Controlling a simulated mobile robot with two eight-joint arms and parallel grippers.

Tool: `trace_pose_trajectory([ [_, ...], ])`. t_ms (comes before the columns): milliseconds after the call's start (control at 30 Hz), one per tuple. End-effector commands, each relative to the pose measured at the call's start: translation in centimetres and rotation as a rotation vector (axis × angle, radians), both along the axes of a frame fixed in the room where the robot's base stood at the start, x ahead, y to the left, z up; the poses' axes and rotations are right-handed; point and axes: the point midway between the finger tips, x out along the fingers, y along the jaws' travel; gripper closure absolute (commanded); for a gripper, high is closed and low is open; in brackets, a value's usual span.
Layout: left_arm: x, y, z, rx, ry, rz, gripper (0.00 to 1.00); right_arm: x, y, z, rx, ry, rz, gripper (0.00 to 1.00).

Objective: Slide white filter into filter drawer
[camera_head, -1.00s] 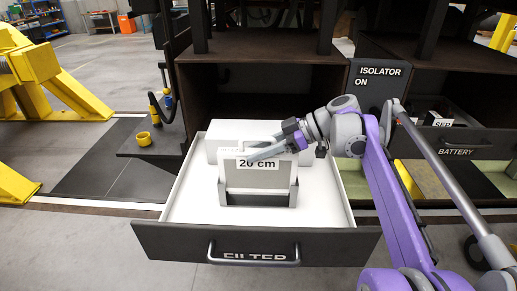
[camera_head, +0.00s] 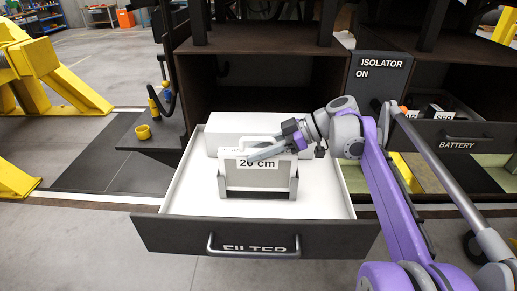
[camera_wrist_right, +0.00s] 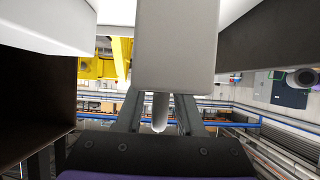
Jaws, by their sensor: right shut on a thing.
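The white filter (camera_head: 240,176), a flat upright panel with a "20 cm" label and a loop handle on top, stands in a dark bracket (camera_head: 258,195) inside the pulled-out filter drawer (camera_head: 180,236). My right gripper (camera_head: 256,153) reaches in from the right at the filter's top edge and is shut on the filter. In the right wrist view a pale block (camera_wrist_right: 176,50) and a rounded light bar lie by the fingers (camera_wrist_right: 160,112). My left gripper is not in view.
A white box (camera_head: 220,130) lies in the drawer behind the filter. An open dark compartment is above it. The battery drawer (camera_head: 460,135) and isolator panel (camera_head: 380,80) are to the right. A yellow cup (camera_head: 143,132) sits on a left ledge. White drawer floor is bare around the bracket.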

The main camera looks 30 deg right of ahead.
Motion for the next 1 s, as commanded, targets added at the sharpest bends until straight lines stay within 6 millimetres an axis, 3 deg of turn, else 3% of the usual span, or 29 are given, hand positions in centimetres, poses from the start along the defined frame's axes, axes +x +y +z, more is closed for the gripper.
trace_pose_trajectory([
  [833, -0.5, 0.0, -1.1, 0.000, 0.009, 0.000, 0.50, 0.0, 0.0, -2.1, 0.001, -0.001, 0.000, 1.00],
  [867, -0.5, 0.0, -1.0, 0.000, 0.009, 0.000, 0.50, 0.0, 0.0, -2.0, 0.001, -0.001, 0.000, 0.57],
  [1000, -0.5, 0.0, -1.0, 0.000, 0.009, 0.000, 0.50, 0.0, 0.0, -2.0, 0.001, -0.001, 0.000, 0.32],
])
